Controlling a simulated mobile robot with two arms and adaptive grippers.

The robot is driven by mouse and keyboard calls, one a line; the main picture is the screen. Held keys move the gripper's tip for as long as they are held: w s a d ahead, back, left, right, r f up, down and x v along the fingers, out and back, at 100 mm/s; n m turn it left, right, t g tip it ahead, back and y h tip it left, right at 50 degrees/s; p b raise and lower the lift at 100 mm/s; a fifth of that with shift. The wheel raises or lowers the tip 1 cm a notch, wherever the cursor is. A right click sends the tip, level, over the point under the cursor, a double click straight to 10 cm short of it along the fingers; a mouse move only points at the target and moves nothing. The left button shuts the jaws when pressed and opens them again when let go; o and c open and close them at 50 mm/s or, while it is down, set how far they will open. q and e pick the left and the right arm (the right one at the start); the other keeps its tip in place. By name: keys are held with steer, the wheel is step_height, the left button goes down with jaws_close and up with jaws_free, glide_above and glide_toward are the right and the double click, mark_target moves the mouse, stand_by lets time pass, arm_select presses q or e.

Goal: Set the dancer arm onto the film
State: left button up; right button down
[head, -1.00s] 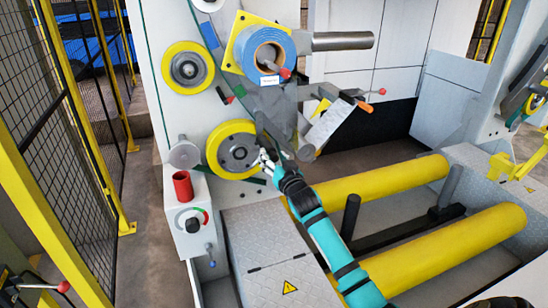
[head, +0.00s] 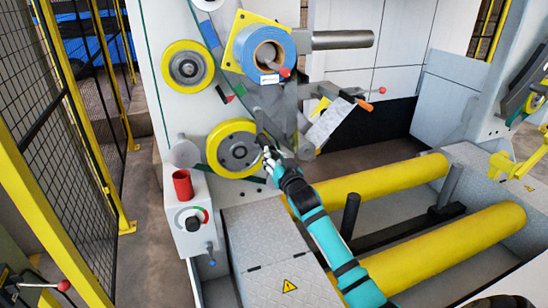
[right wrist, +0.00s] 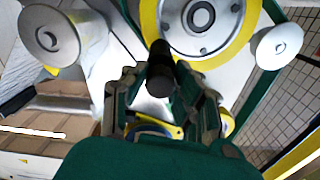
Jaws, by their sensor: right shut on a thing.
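The dancer arm (head: 262,124) shows in the head view as a dark bar beside the lower yellow-rimmed wheel (head: 226,158). My right gripper (head: 268,157) is at its lower end, shut on it. In the right wrist view a dark round rod (right wrist: 160,70) stands between the fingers of my right gripper (right wrist: 162,88). The blue film roll (head: 243,54) hangs above on a yellow plate. A grey strip (head: 291,108), which looks like the film, runs down from it, right of the dancer arm. I cannot tell whether arm and film touch. My left gripper is not in view.
A second yellow-rimmed wheel (head: 188,67) is at the upper left. A control box (head: 192,236) with a red cup-like part (head: 183,186) stands below. A mesh fence (head: 78,170) bounds the left.

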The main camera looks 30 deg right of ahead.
steer(key=shift+d, duration=0.15)
steer(key=s+d+r+n+p, duration=0.1)
steer(key=d+r+n+p, duration=0.2)
steer(key=n, duration=0.7)
steer(key=s+d+r+n+p, duration=0.1)
steer(key=d+r+n+p, duration=0.3)
steer(key=r+n+p, duration=0.3)
steer(key=shift+d+r+n+p, duration=0.25)
steer(key=shift+n+p, duration=0.1)
steer(key=shift+n, duration=1.65)
steer(key=c, duration=1)
jaws_free()
steer(key=shift+a+r, duration=0.1)
steer(key=shift+r, duration=0.05)
steer(key=shift+c, duration=0.2)
steer(key=v, duration=1.2)
